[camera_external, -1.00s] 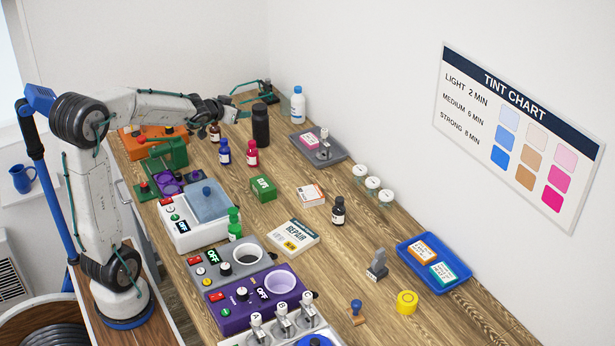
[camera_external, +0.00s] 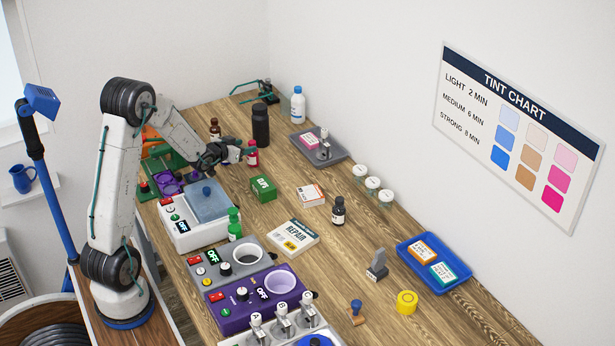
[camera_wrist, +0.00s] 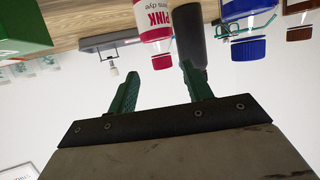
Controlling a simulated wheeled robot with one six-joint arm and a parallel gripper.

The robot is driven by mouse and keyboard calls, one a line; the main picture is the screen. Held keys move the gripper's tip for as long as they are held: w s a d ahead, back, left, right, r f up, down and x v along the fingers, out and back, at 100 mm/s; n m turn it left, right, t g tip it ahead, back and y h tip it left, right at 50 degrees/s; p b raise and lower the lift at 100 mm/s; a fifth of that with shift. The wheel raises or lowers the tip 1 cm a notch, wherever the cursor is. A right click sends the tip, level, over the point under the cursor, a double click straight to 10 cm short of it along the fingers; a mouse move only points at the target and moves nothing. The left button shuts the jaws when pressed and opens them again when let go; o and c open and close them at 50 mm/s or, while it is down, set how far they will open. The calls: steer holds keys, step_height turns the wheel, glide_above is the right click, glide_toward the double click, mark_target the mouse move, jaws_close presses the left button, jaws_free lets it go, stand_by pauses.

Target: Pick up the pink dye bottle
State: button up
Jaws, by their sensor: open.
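The pink dye bottle (camera_external: 252,157) stands upright on the wooden bench, left of the bench's middle line. In the wrist view, which is upside down, its white label reading PINK (camera_wrist: 153,18) and red cap show just beyond my fingertips. My gripper (camera_external: 241,153) is beside the bottle, on its left in the external view. Its two green fingers (camera_wrist: 160,72) are apart with nothing between them that I can make out. The cap lines up with the gap between the fingers; whether they touch the bottle cannot be told.
In the wrist view a blue bottle (camera_wrist: 248,46) and a brown bottle (camera_wrist: 299,33) stand to the right; a dark bottle (camera_external: 261,124) stands behind the pink one. A green box (camera_external: 263,188) lies in front. A grey tray (camera_external: 337,157) is to the right.

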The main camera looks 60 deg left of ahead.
mark_target(257, 155)
steer(key=x, duration=0.7)
steer(key=shift+a+f, duration=0.15)
steer(key=shift+a, duration=0.1)
jaws_close()
